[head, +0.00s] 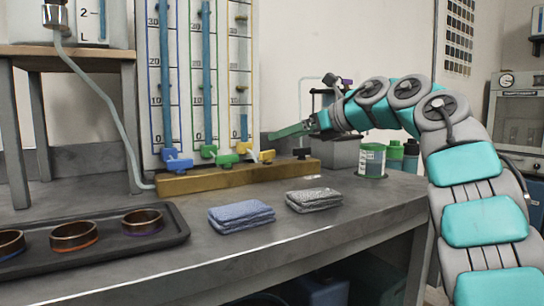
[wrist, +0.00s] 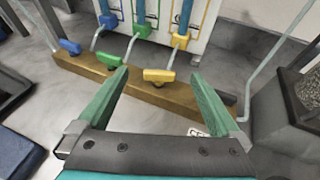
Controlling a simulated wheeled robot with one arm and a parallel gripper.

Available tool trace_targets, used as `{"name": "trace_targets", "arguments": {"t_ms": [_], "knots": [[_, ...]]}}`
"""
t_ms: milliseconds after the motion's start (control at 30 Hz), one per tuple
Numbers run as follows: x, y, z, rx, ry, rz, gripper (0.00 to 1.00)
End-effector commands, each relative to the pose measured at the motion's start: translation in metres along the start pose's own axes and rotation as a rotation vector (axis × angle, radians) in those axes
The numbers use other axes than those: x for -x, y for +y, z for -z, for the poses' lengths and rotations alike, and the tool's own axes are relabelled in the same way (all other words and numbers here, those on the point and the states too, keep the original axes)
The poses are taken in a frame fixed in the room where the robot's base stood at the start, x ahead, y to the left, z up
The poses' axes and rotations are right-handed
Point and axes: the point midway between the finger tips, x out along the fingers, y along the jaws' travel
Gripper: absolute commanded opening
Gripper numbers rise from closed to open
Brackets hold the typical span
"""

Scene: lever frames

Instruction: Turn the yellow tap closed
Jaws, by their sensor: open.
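The yellow tap (head: 266,156) is on the right part of a wooden block on the bench. In the wrist view its handle (wrist: 158,75) lies roughly along the block. My gripper (head: 276,134) is open and empty, reaching in from the right, above the tap in the head view. In the wrist view the two green fingers (wrist: 160,74) are spread with the yellow handle between their tips in the picture. I see no contact, and the remaining distance is hard to tell.
The block (head: 200,180) also carries a blue tap (wrist: 70,47) and a green tap (wrist: 108,60), left of the yellow one. Scaled tubes on a board (head: 222,60) stand behind. A blue cloth (head: 240,216) and a grey cloth (head: 313,200) lie in front. A grey box (wrist: 300,105) stands right.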

Motion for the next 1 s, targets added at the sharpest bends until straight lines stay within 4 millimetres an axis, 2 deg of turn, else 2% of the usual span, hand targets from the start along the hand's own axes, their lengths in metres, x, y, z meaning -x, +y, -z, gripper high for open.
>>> {"name": "trace_targets", "arguments": {"t_ms": [100,267,733,833,1000], "knots": [[0.007,-0.002,0.018,0.024,0.053,-0.008,1.00],[0.001,-0.002,0.021,0.031,0.064,-0.011,1.00],[-0.062,-0.001,0.023,0.031,0.060,-0.011,1.00],[-0.069,-0.001,0.024,0.030,0.059,-0.009,1.00],[-0.071,-0.002,0.024,0.029,0.058,-0.008,1.00]]}}
